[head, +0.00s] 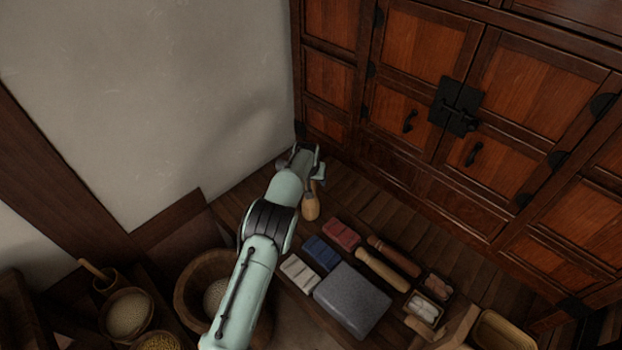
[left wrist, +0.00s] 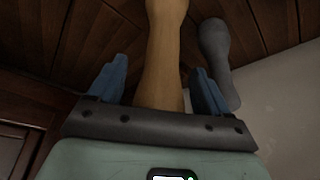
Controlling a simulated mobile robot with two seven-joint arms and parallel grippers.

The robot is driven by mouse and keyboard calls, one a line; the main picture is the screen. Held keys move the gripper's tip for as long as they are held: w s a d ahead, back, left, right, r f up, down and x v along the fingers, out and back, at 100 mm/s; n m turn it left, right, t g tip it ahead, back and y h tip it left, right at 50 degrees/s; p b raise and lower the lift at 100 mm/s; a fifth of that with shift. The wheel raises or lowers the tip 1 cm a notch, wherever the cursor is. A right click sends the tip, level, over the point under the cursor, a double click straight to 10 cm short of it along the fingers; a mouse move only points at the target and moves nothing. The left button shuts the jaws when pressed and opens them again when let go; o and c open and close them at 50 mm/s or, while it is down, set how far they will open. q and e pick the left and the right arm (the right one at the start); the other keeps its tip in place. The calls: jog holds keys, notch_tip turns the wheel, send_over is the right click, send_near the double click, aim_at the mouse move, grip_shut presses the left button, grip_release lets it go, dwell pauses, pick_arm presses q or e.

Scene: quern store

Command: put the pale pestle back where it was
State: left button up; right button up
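A pale tan wooden pestle (head: 310,206) is at my left gripper (head: 306,155), at the far left end of the wooden shelf beside the wall. In the left wrist view the pestle (left wrist: 162,70) runs lengthwise between the two blue fingers of my left gripper (left wrist: 158,85). A gap shows on its left side, so the fingers look open around it. Its near end is hidden by the palm. A grey pestle (left wrist: 216,62) lies just outside the right finger. My right gripper is not in view.
Red (head: 342,234), blue (head: 321,251) and cream (head: 299,273) blocks, a grey stone slab (head: 352,301) and two wooden rollers, one pale (head: 382,269), one reddish (head: 394,256), crowd the shelf to the right. A wooden cabinet (head: 440,150) stands behind. Bowls (head: 128,314) stand lower left.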

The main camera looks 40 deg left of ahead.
pick_arm(q)
jog(key=shift+r, duration=0.35)
jog(key=p+v, duration=0.2)
jog(key=v, duration=0.9)
jog(key=shift+s+r+p, duration=0.15)
jog(key=shift+r+p, duration=0.1)
jog(key=shift+p, duration=0.05)
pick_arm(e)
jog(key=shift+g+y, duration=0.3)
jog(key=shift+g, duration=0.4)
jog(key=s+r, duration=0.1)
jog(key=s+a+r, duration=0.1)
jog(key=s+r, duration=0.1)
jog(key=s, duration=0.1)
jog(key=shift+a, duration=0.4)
